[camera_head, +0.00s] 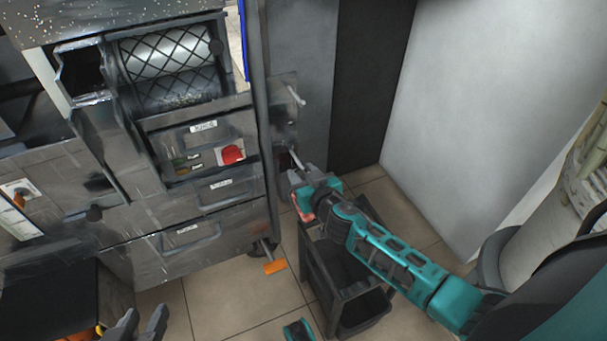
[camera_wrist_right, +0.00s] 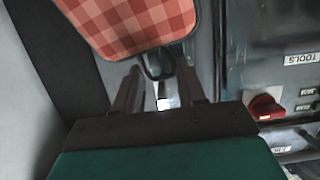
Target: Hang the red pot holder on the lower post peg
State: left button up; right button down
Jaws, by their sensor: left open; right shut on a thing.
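The red checked pot holder (camera_wrist_right: 135,22) fills the top of the right wrist view, with a dark hanging loop (camera_wrist_right: 157,70) at its near edge. My right gripper (camera_wrist_right: 158,88) is shut on it at the loop. In the head view a small part of the pot holder (camera_head: 304,206) shows below my right gripper (camera_head: 299,180), which is at the end of the lower post peg (camera_head: 295,158). I cannot tell whether the loop is around the peg. The upper peg (camera_head: 296,96) is bare. My left gripper (camera_head: 145,320) is open and empty at the bottom left.
The metal press cabinet (camera_head: 225,190) with drawers and a red switch (camera_head: 231,154) stands left of the post (camera_head: 283,120). A dark open bin (camera_head: 345,285) is on the tiled floor below my right arm. An orange-ended pedal (camera_head: 274,267) juts out low.

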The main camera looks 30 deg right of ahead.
jog(key=c, duration=0.6)
grip_release()
jog(key=shift+o, duration=0.2)
jog(key=shift+s+r, duration=0.15)
jog(key=shift+s, duration=0.35)
pick_arm(q)
jog(key=shift+s+a+r+y+p, duration=0.1)
jog(key=shift+a+r+y+p, duration=0.3)
jog(key=shift+p, duration=0.75)
pick_arm(e)
jog(key=v, duration=1.2)
jog(key=shift+a, duration=0.1)
